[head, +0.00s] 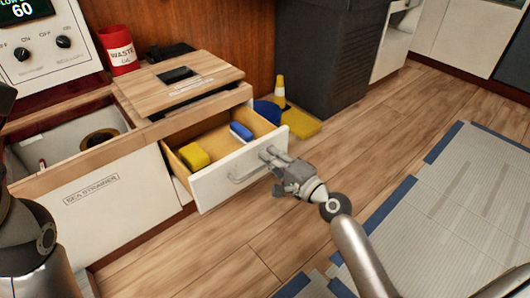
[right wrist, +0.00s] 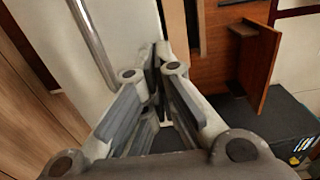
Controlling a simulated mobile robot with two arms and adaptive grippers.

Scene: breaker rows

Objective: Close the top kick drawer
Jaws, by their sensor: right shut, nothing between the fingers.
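The top kick drawer (head: 230,180) is pulled out of the low cabinet in the head view. It has a white front with a metal bar handle and a wooden inside. A yellow sponge (head: 194,156) and a blue item (head: 241,131) lie in it. My right gripper (head: 268,156) is shut and empty at the upper right part of the drawer front. In the right wrist view its fingers (right wrist: 160,50) come together beside the white front, with the bar handle (right wrist: 92,40) to their left. Whether the fingertips touch the front is hard to tell. My left gripper is out of view.
A wooden hatch board (head: 180,80) lies on the cabinet top. An open compartment (head: 70,150) is at the left. A blue bucket (head: 266,112) and a yellow wet-floor cone (head: 279,92) stand behind the drawer. The wooden floor (head: 230,255) in front is clear.

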